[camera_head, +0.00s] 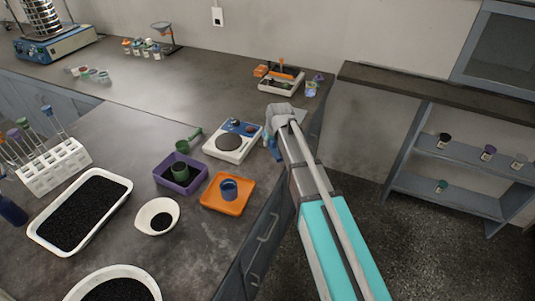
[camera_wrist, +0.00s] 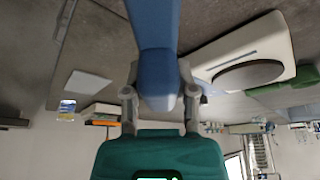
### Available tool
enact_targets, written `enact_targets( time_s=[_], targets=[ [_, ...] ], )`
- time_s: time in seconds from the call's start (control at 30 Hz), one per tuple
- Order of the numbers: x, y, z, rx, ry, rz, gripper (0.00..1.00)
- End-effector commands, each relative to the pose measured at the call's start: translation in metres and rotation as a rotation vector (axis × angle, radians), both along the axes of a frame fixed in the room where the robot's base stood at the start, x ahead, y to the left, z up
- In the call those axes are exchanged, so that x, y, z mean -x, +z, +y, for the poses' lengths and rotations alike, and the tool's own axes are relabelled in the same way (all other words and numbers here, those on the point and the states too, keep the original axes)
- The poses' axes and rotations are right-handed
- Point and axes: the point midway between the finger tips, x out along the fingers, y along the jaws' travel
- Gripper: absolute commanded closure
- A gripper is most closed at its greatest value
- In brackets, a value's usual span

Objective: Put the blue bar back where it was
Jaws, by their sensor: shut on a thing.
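My gripper (camera_head: 272,135) is shut on a blue bar (camera_head: 276,150) near the counter's right edge, just right of the white device. In the wrist view the blue bar (camera_wrist: 154,40) runs up from between my finger pads (camera_wrist: 160,95) to the top edge of the picture. Its far end is cut off there. In the head view my arm and gripper hide most of the bar.
A white device with a round grey plate (camera_head: 231,143) stands left of my gripper. An orange tray with a blue cup (camera_head: 229,187) and a purple tray with a green cup (camera_head: 181,173) are nearer. A white-and-orange device (camera_head: 283,83) stands behind. The counter's middle (camera_head: 170,95) is clear.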

Motion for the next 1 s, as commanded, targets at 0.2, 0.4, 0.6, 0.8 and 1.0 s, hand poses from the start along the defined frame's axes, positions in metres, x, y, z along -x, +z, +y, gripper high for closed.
enact_targets(
  time_s=[0.2,0.4,0.6,0.8,1.0],
  targets=[
    [-0.014,-0.018,0.004,0.0,0.0,0.0,1.0],
    [-0.016,-0.019,0.004,0.0,-0.001,0.0,1.0],
    [-0.015,-0.019,0.004,0.0,-0.001,0.0,1.0],
    [-0.019,-0.024,0.004,0.0,-0.001,0.0,1.0],
    [-0.024,-0.04,0.006,0.0,-0.001,0.0,1.0]
  ],
)
